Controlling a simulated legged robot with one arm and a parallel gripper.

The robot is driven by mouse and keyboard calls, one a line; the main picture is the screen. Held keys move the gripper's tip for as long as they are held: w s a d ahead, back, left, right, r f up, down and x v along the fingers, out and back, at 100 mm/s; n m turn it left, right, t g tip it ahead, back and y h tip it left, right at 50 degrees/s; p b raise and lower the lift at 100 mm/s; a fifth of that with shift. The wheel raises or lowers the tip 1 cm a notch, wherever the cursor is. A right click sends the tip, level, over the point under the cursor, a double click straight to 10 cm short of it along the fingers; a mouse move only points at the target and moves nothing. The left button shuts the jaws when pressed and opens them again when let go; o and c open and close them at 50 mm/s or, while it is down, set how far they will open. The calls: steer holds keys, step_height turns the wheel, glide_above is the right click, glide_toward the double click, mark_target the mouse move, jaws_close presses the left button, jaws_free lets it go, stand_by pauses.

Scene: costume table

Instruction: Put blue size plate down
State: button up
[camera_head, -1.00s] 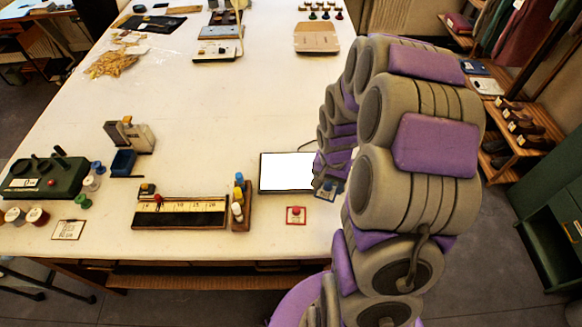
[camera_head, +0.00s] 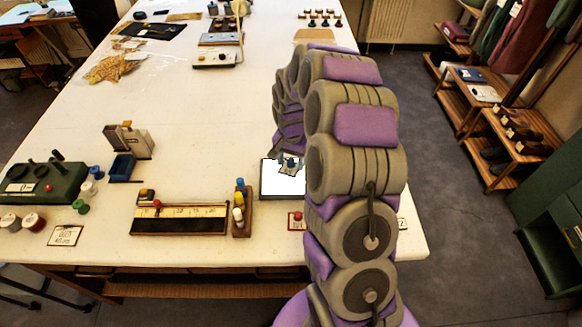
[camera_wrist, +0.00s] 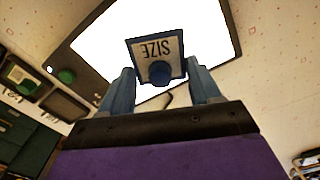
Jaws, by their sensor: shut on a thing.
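In the head view the plate (camera_head: 291,168) and my gripper (camera_head: 289,161) are over the upper right part of the bright white panel (camera_head: 277,187). The same panel (camera_wrist: 215,30) lies behind the plate in the wrist view. I cannot tell whether the plate touches the panel. My arm hides the panel's right side.
A wooden stand with small bottles (camera_head: 240,212) and a long measuring board (camera_head: 180,218) stand to the left. The table (camera_head: 220,110) is clear behind the panel.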

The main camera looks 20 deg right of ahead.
mark_target(293, 161)
steer(key=f, duration=0.3)
steer(key=shift+s+d, duration=0.1)
steer(key=shift+d, duration=0.15)
steer(key=shift+d+f, duration=0.2)
steer(key=shift+f, duration=0.1)
steer(key=shift+d, duration=0.15)
steer(key=o, duration=1)
steer(key=shift+a, duration=0.45)
steer(key=shift+d, duration=0.15)
steer(key=shift+d, duration=0.1)
